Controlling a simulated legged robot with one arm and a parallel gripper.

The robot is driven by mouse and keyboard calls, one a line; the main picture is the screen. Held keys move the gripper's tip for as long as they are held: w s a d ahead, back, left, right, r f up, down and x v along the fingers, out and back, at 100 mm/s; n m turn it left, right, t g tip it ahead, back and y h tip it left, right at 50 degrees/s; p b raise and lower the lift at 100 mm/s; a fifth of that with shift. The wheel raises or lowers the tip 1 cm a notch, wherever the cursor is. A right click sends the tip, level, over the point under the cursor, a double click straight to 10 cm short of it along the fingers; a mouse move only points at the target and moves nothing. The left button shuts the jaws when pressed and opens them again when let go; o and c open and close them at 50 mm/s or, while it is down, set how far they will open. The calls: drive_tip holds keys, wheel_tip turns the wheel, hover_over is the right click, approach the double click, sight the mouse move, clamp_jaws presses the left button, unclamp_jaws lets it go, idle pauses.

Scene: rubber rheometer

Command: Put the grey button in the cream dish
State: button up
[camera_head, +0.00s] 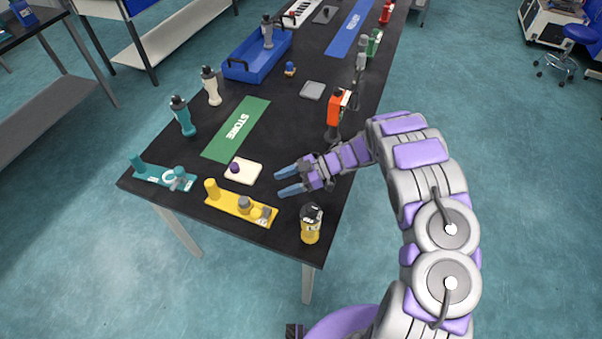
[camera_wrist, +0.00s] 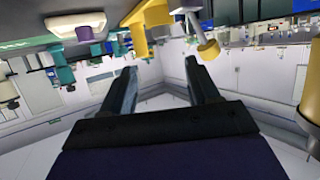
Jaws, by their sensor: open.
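The cream dish (camera_head: 252,172) lies flat near the near end of the black table, with a small purple knob (camera_head: 234,168) on it. In the wrist view the cream dish (camera_wrist: 62,24) is at upper left, appearing inverted. A round grey piece (camera_head: 244,202), which looks like the grey button, sits on the yellow board (camera_head: 227,203). The fingers (camera_wrist: 160,68) are apart.
A yellow-based jar (camera_head: 311,226) stands close by at the table's near right corner. A yellow post (camera_head: 211,189) rises from the yellow board. A teal board (camera_head: 150,174) with small parts lies left. The green STORE mat (camera_head: 236,128) beyond the dish is bare.

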drive_tip(key=shift+v, duration=2.65)
